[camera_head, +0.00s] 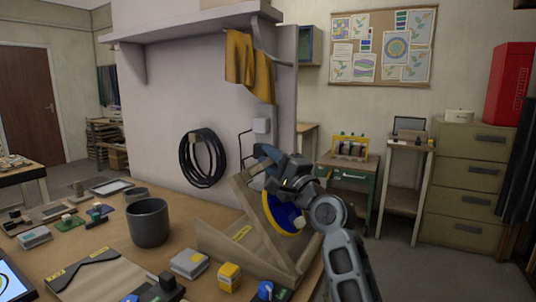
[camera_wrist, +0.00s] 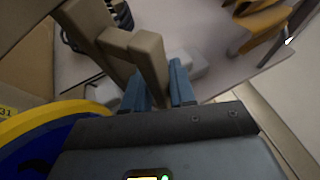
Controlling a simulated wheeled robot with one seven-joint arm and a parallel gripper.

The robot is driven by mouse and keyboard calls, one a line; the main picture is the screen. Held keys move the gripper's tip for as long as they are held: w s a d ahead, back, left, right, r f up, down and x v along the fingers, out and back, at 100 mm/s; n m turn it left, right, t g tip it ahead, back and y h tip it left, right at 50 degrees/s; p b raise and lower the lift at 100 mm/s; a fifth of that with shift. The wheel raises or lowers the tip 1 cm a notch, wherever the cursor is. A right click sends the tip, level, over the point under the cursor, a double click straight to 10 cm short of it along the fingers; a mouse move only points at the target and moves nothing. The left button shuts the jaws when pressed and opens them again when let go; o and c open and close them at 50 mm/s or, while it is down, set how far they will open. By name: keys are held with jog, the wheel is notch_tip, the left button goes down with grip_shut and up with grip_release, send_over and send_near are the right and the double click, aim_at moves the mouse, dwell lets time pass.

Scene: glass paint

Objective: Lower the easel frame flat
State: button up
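The wooden easel frame (camera_head: 244,196) stands raised and tilted above its wooden base (camera_head: 222,240) at the right end of the workbench. A round blue and yellow panel (camera_head: 280,214) rests against the frame; it also shows at the lower left in the wrist view (camera_wrist: 40,140). My gripper (camera_head: 264,160) is at the top of the frame. In the wrist view its two blue-grey fingers (camera_wrist: 158,88) stand on either side of a wooden bar of the frame (camera_wrist: 150,62) and appear closed on it. The exact finger contact is partly hidden.
A dark cup (camera_head: 148,222), a grey-white box (camera_head: 189,263) and a yellow block (camera_head: 229,277) stand left of and in front of the easel base. A wall with a coiled black hose (camera_head: 202,158) rises behind the bench. Small items crowd the bench's left side.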

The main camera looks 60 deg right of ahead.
jog(key=shift+w+d+r, duration=0.15)
jog(key=shift+w, duration=0.25)
jog(key=shift+c, duration=0.3)
grip_shut()
